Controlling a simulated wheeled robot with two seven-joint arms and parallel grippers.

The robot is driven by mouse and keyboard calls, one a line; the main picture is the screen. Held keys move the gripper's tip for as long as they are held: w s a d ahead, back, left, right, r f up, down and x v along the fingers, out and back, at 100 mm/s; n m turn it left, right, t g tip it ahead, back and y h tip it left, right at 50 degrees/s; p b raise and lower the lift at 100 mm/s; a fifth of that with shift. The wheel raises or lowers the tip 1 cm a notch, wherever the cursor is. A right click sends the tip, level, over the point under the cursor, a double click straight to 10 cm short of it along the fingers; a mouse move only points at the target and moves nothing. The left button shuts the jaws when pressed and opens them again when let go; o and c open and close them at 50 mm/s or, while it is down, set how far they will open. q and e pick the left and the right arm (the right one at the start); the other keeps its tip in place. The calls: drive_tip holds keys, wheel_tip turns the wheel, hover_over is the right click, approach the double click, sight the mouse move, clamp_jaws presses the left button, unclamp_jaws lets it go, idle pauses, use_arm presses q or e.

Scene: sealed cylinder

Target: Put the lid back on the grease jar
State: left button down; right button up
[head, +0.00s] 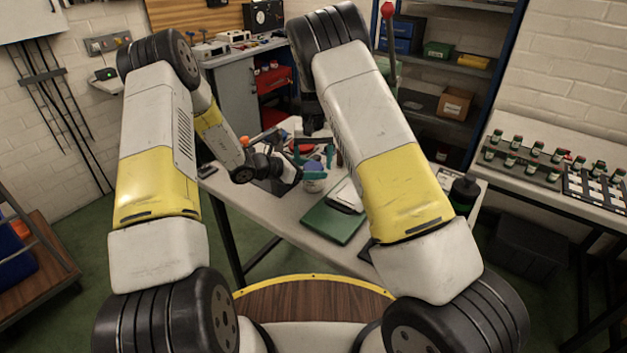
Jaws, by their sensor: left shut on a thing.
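The grease jar (314,184), small and pale with a bluish top, stands on the workbench near the middle of the head view. My left gripper (314,165) reaches in from the left, with teal fingers on either side of the jar's upper part. It is shut on the jar. I cannot make out the lid separately, or whether the bluish top is the lid. My right arm crosses the view at the right of the jar, and its gripper cannot be made out.
A green case (333,222) lies on the workbench (265,207) in front of the jar. A dark bottle (464,192) stands at the bench's right end. Tools and red items clutter the area behind the jar. Another bench (560,190) with several small jars is at the right.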

use_arm(q)
drive_tip(key=shift+s+a+f, duration=0.1)
drive_tip(key=shift+a+f, duration=0.05)
drive_tip(key=shift+f, duration=0.1)
use_arm(e)
drive_tip(key=shift+r, duration=0.1)
drive_tip(key=shift+r, duration=2.2)
wheel_tip(320, 180, up, 3)
drive_tip(key=n, duration=0.5)
drive_tip(key=shift+r+n, duration=0.2)
drive_tip(key=shift+n, duration=0.1)
drive_tip(key=shift+f, duration=0.1)
drive_tip(key=shift+f, duration=3.95)
drive_tip(key=shift+c, duration=0.4)
